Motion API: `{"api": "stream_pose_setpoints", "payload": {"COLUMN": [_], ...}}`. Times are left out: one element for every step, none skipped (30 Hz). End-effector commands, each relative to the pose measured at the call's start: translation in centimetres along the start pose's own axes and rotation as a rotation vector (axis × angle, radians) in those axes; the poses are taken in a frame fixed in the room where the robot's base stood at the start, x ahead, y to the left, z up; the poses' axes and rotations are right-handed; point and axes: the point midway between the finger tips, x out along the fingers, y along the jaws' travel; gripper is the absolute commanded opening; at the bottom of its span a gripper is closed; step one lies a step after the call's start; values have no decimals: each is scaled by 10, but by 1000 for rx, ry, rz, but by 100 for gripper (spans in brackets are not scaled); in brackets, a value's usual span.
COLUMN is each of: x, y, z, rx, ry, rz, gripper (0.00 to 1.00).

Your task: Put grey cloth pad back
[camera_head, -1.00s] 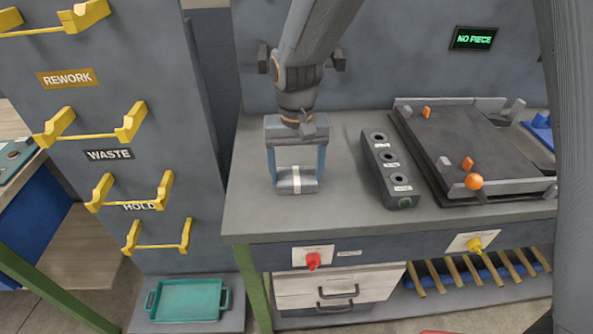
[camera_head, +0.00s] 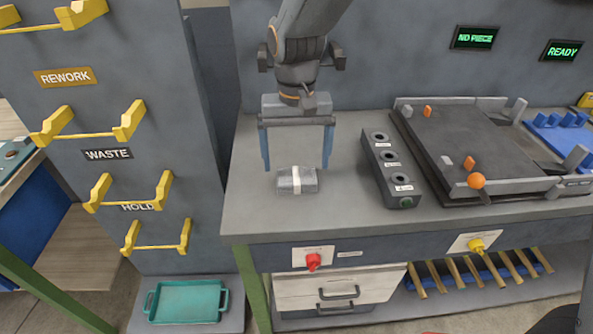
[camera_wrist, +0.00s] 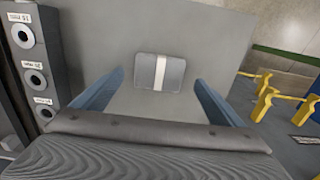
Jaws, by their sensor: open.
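The grey cloth pad (camera_head: 297,180), with a white band across its middle, lies flat on the left part of the grey bench top (camera_head: 255,215). My gripper (camera_head: 297,165) is open and empty above and behind the pad, its two blue fingers wide apart. In the wrist view the pad (camera_wrist: 160,72) lies ahead of the fingertips, between their lines and apart from both. Nothing hides the pad in either view.
A grey block with three labelled holes (camera_head: 390,168) stands right of the pad, then a dark fixture (camera_head: 450,145) with an orange knob. A grey panel with yellow hooks (camera_head: 85,125) stands left. A teal tray (camera_head: 187,301) sits low. Bench around the pad is clear.

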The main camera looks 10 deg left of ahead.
Motion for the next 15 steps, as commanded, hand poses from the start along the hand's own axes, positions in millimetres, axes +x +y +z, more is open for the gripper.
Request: {"api": "stream_pose_setpoints", "payload": {"x": [-11,-18,-26,-32,-38,-45,-50,-54,-59,-63,-66,-70,-72,-74,-75], "y": [0,0,0,0,0,0,0,0,0,0,0,0,0,0,0], "z": [-2,-2,-2,-1,-1,-1,-1,-1,-1,-1,-1,-1,-1,0,0], "rx": [0,0,0,0,0,0,0,0,0,0,0,0,0,0,0], "ry": [6,6,5,5,5,4,4,4,3,2,2,2,1,1,0], "rz": [-2,-2,-2,-2,-2,-1,-2,-1,-1,-1,-1,-1,0,0,0], "gripper": [91,91,91,91,91,91,91,91,91,91,91,91,91,91,91]}}
